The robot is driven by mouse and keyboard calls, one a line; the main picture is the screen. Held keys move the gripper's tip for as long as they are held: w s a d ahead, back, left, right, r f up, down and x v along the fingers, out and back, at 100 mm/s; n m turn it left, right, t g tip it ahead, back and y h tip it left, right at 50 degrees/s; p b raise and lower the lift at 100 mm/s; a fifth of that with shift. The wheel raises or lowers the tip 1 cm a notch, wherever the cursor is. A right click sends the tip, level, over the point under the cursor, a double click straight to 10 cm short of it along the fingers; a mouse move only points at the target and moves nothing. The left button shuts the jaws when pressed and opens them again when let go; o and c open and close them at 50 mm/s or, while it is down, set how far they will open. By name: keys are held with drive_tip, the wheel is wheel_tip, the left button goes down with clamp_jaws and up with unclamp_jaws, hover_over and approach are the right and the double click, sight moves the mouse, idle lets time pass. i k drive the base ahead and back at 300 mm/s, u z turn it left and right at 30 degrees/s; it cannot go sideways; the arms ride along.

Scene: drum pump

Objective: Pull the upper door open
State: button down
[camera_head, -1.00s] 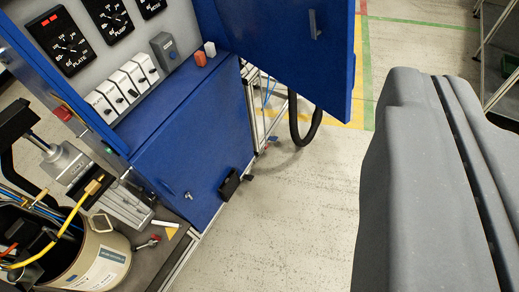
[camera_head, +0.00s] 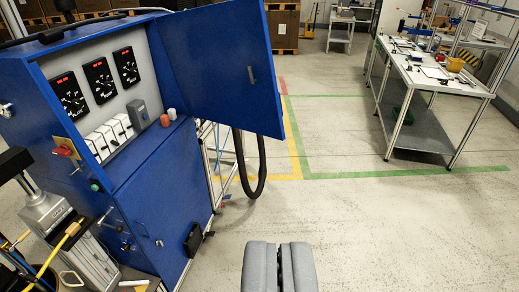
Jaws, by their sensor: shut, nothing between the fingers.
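The blue cabinet (camera_head: 128,170) stands at the left. Its upper door (camera_head: 215,65) is swung wide open to the right, with a small dark handle (camera_head: 251,76) near its free edge. Behind the door opening, a grey panel shows three black gauges (camera_head: 100,80), several white switches (camera_head: 110,136) and a grey switch box. The lower door (camera_head: 160,210) is shut. My gripper (camera_head: 280,258) is at the bottom middle, to the right of the cabinet and apart from the doors. Its grey fingers are together and nothing shows between them.
A black hose (camera_head: 250,165) hangs below the open door. A pump and drum stand at the lower left. A workbench (camera_head: 435,75) with small items is at the back right. The floor (camera_head: 370,225) between is clear, with green and yellow lines.

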sight(210, 49)
drive_tip(key=z, duration=0.25)
drive_tip(key=i, duration=1.65)
drive_tip(key=u, duration=0.45)
